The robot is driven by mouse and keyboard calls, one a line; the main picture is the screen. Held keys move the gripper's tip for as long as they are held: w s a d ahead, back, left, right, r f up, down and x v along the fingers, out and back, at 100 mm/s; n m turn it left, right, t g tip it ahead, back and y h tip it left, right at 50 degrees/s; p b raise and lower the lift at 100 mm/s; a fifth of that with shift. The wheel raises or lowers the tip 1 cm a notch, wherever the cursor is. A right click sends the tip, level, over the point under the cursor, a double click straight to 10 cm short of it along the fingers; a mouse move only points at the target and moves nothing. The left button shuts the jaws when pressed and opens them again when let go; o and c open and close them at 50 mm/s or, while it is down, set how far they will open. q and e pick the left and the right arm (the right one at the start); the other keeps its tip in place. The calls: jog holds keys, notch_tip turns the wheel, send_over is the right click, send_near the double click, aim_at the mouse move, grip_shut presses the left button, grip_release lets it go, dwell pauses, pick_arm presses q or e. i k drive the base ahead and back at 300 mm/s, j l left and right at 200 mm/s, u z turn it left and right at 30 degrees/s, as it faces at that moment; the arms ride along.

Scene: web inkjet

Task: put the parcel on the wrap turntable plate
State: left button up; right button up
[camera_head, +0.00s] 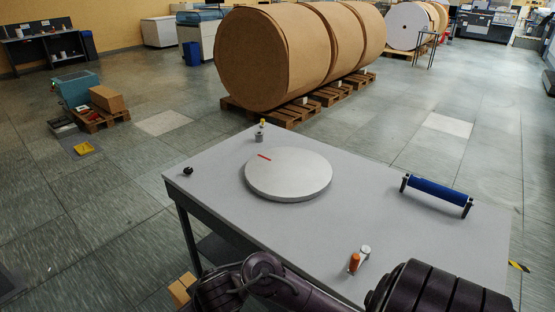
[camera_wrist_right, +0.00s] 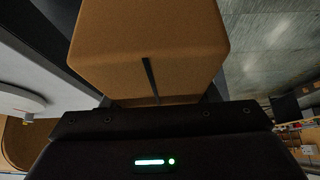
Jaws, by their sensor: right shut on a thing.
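The parcel is a plain brown box (camera_wrist_right: 150,50) with rounded edges and a thin dark line down its near face. It fills the upper middle of the right wrist view. My right gripper (camera_wrist_right: 155,105) is shut on it; the fingertips are mostly hidden. The wrap turntable plate (camera_head: 289,174) is a pale round disc with a red mark, lying bare on the table. My left gripper is not in view.

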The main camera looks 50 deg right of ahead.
aim_at(288, 168)
jog(key=i+l+z, duration=0.1)
jog(key=i+z, duration=0.45)
jog(key=z, duration=0.2)
jog(key=i+z, duration=0.4)
jog(key=i+j+z, duration=0.15)
jog(key=z, duration=0.25)
jog(key=i+l+z, duration=0.1)
jog(key=i, duration=0.3)
jog(key=i+l, duration=0.1)
jog(key=i, duration=0.3)
jog(key=z, duration=0.05)
